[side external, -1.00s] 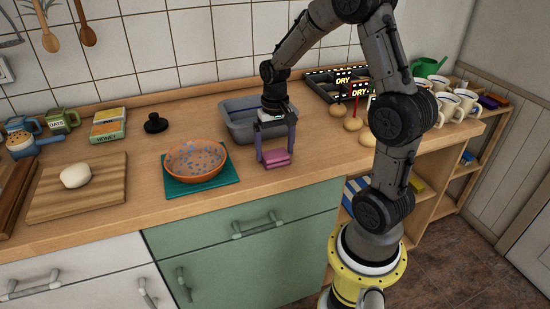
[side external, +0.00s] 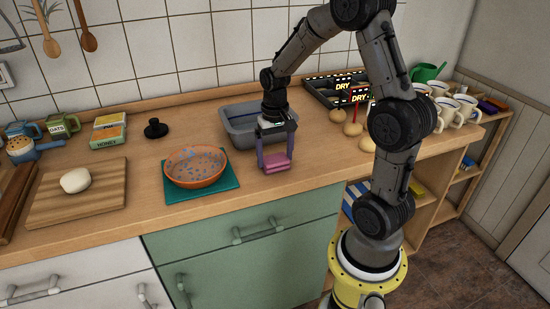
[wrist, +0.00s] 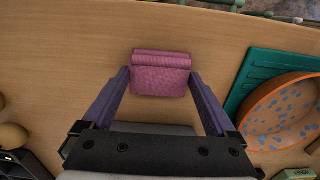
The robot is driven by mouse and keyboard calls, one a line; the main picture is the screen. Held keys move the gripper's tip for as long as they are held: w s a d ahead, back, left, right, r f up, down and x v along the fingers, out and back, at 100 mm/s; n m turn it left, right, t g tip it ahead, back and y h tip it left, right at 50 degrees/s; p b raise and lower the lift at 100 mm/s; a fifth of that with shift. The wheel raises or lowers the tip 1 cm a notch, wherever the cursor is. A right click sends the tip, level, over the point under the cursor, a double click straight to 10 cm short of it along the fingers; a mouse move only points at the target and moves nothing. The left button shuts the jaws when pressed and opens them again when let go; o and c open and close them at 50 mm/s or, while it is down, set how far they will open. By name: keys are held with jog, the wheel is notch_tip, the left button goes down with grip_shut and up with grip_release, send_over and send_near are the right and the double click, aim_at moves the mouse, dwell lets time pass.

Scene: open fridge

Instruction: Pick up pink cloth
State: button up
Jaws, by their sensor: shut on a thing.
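The pink cloth (side external: 276,163) is a small folded block on the wooden counter, in front of the grey basin. My gripper (side external: 275,164) is above it, pointing down, with its purple fingers on either side of the cloth. In the wrist view the pink cloth (wrist: 161,75) sits between the two fingertips of my gripper (wrist: 160,76), which touch or nearly touch its left and right edges. The gripper is shut on the cloth. The cloth is at or very near the counter surface; I cannot tell whether there is a gap under it.
A grey basin (side external: 238,125) stands just behind the gripper. An orange speckled bowl (side external: 196,167) on a teal mat (side external: 227,190) is to the left. Brown round items (side external: 353,129) and black trays (side external: 322,91) are to the right. The counter's front edge is close.

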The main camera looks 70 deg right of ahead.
aim_at(275, 158)
notch_tip(275, 158, up, 3)
jog(key=shift+r, duration=0.1)
jog(key=s+a+r, duration=0.7)
jog(key=s+r, duration=0.2)
jog(key=s, duration=0.3)
jog(key=shift+r, duration=0.3)
jog(key=shift+s, duration=0.1)
jog(key=o, duration=0.7)
jog(key=c, duration=0.6)
